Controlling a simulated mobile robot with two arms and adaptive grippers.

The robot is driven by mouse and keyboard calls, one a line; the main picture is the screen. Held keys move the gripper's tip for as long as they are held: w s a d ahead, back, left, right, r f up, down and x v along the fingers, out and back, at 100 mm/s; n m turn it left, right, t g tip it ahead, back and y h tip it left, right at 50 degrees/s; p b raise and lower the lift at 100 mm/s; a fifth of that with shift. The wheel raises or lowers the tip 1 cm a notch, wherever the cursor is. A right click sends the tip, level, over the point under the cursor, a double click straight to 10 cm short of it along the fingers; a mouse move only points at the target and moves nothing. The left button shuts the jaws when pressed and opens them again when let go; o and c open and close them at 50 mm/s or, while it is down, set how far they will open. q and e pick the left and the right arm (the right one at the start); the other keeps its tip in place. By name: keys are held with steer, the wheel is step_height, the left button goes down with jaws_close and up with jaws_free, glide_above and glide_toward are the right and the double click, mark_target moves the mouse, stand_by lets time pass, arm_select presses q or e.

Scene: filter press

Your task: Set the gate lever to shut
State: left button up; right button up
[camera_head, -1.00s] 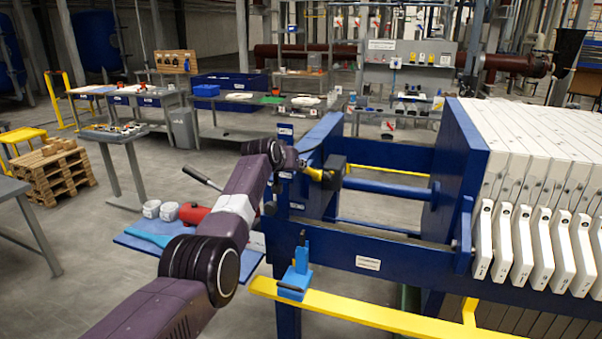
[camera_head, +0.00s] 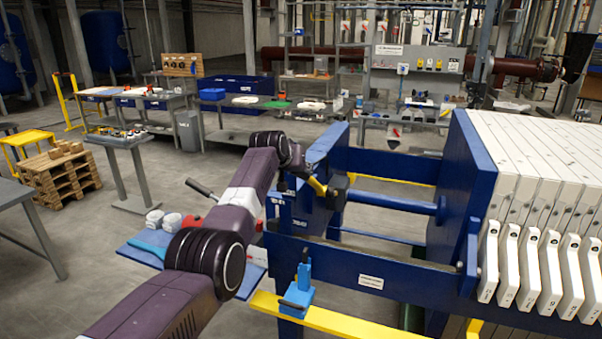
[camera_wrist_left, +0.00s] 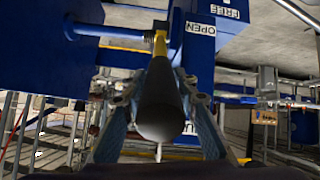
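The gate lever, with a dark rounded grip (camera_wrist_left: 160,105) and a yellow shaft (camera_wrist_left: 160,43), points toward the camera in the left wrist view. Its yellow part also shows in the head view (camera_head: 317,187), slanting down to the right at the blue frame. My left gripper (camera_wrist_left: 158,85) has one finger on each side of the dark grip; whether the pads press on it is unclear. An upside-down OPEN label (camera_wrist_left: 200,29) sits beside the shaft. My right gripper is not in view.
The blue press frame (camera_head: 340,262) and white plates (camera_head: 540,150) fill the right. A blue clamp-like fitting (camera_head: 299,290) stands on a yellow rail (camera_head: 345,322).

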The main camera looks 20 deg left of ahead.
arm_select(q)
steer(key=o, duration=0.3)
steer(key=shift+w, duration=0.1)
steer(key=shift+f, duration=0.1)
steer(key=v, duration=1.2)
stand_by(0.5)
